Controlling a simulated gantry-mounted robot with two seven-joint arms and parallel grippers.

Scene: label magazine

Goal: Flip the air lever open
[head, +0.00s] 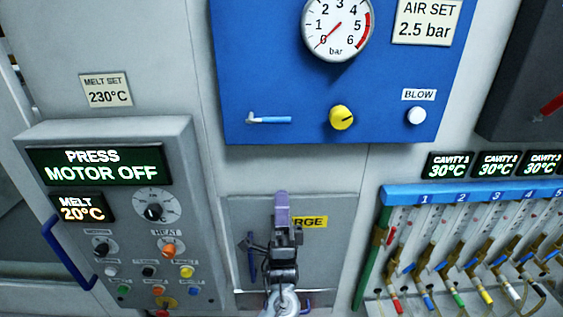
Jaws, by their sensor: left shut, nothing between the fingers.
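The air lever (270,119) is a light-blue handle on a pale metal fitting, low on the left of the blue panel (260,60). The handle lies horizontal and points right. The round pressure gauge (337,25) above it has its red needle near 0 bar. My left gripper (282,197), with purple fingers, is shut and empty. It appears below the lever, in front of the grey purge panel, apart from the lever in the picture. It hides part of the purge label (310,222). My right gripper is not in view.
A yellow knob (341,117) and a white blow button (416,115) sit right of the lever. The press control box (120,135) juts out at left, with a blue handle (68,255). A manifold (470,194) with several valves stands at right.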

